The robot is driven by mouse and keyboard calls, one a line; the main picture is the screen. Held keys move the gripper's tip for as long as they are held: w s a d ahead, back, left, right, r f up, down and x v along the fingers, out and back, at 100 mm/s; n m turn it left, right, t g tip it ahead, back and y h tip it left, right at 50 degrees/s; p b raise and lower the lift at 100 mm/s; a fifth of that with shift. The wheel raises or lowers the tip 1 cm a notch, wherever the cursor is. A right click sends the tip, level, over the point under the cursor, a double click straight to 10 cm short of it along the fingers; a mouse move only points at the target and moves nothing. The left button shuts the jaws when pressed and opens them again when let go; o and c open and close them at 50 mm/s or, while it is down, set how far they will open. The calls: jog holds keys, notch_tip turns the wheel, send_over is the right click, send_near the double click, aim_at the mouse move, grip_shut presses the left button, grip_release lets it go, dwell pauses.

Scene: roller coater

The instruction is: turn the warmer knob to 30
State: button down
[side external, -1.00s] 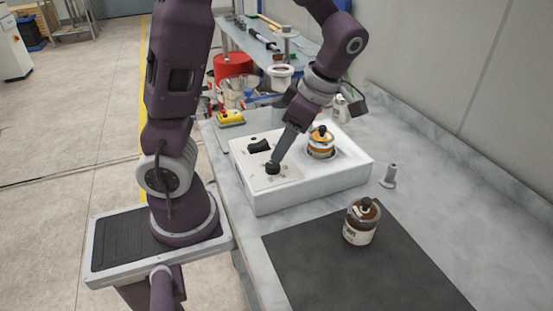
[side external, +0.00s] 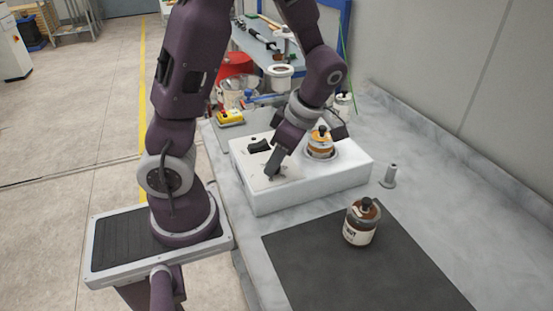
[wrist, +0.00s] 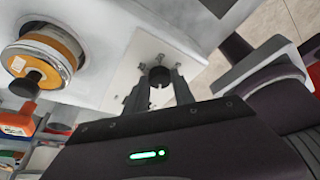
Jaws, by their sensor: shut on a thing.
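The warmer (side external: 300,194) is a white box on the marble counter, with a light dial plate on its top left. In the wrist view the black knob (wrist: 159,75) stands on the dial plate (wrist: 124,71), between the two fingers of my gripper (wrist: 160,92). In the side view my gripper (side external: 272,172) points down at the plate and hides the knob. It is shut on the knob. The dial marks are too small to read. A black switch (side external: 259,146) sits behind the knob.
A jar with an orange band (side external: 320,143) stands in the warmer's well, close to my wrist. A brown jar (side external: 361,222) stands on the dark mat (side external: 352,268). A small grey metal post (side external: 388,176) stands right of the warmer. A yellow device (side external: 229,118) lies behind it.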

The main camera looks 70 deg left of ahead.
jog(key=m+t, duration=0.1)
jog(key=m, duration=0.2)
jog(key=m+t+y, duration=0.1)
jog(key=m, duration=0.2)
jog(key=shift+s+d, duration=0.2)
jog(key=m+t, duration=0.1)
jog(key=m, duration=0.2)
jog(key=m+t, duration=0.1)
jog(key=m, duration=0.2)
jog(key=shift+s+t, duration=0.2)
jog(key=shift+t, duration=0.1)
jog(key=shift+m, duration=0.3)
jog(key=c, duration=1.1)
grip_release()
jog(key=shift+o, duration=0.2)
jog(key=shift+r, duration=0.1)
jog(key=v, duration=0.6)
jog(key=shift+d+r, duration=0.2)
jog(key=shift+r, duration=0.2)
